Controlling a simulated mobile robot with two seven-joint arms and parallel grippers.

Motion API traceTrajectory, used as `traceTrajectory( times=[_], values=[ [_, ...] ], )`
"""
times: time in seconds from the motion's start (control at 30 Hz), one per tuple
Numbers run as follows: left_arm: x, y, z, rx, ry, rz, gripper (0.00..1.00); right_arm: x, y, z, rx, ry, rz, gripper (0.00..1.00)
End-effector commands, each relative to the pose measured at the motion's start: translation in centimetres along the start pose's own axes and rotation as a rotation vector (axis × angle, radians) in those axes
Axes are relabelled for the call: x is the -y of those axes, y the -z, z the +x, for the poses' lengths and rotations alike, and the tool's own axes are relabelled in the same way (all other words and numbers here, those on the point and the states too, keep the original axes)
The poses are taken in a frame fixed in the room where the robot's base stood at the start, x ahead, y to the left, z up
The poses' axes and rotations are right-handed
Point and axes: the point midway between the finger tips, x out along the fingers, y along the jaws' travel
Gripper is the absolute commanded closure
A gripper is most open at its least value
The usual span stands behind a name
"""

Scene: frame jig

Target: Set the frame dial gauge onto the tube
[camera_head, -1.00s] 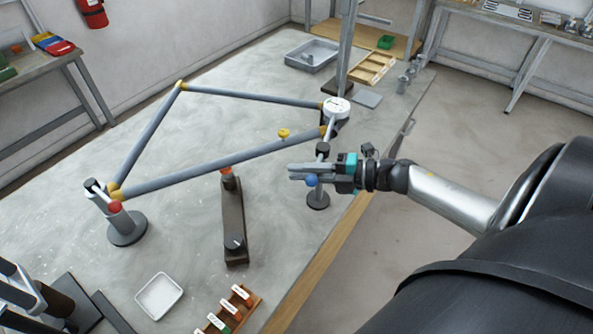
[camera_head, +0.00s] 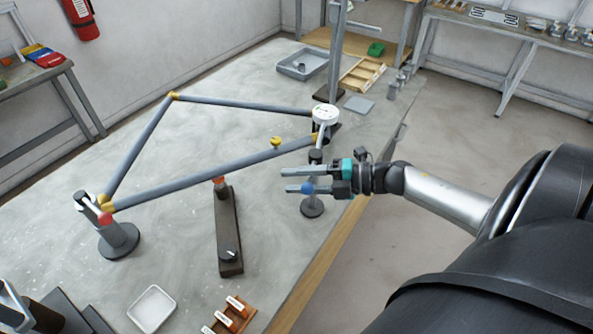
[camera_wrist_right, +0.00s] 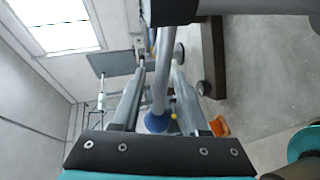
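A white round dial gauge (camera_head: 325,113) sits at the right corner of the tube frame, on top of a dark upright; I cannot tell whether it touches the tube. The long grey front tube (camera_head: 215,173) runs left from near it. My right gripper (camera_head: 285,180) is open, below and left of the gauge, with its fingers pointing left. A blue ball (camera_head: 308,188) on a thin stand with a round black base (camera_head: 312,209) shows at its lower finger. In the right wrist view a grey post and the blue ball (camera_wrist_right: 157,122) appear between the fingers (camera_wrist_right: 157,95).
A yellow knob (camera_head: 276,142) stands at the front tube. A dark bar fixture (camera_head: 229,230) and a left post with a round base (camera_head: 119,241) stand below the frame. A white tray (camera_head: 152,309) and a wooden rack (camera_head: 232,314) lie near the front.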

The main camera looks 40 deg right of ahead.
Motion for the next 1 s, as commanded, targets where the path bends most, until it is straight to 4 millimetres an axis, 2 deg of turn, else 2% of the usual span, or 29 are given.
traceTrajectory(
  times=[0.3, 0.47, 0.67, 1.0],
  values=[
    [0.0, 0.0, 0.0, 0.0, 0.0, 0.0, 1.0, 0.0, 0.0, 0.0, 0.0, -0.001, 0.001, 0.56],
    [0.0, 0.0, 0.0, 0.0, 0.0, 0.0, 1.0, 0.1, 0.0, -0.9, 0.0, 0.002, 0.002, 0.56],
    [0.0, 0.0, 0.0, 0.0, 0.0, 0.0, 1.0, 0.1, 0.0, -3.9, 0.002, 0.003, 0.003, 0.56],
    [0.0, 0.0, -0.2, 0.0, 0.0, 0.0, 1.0, 0.1, 0.0, -10.2, 0.002, 0.004, 0.002, 0.56]
  ],
)
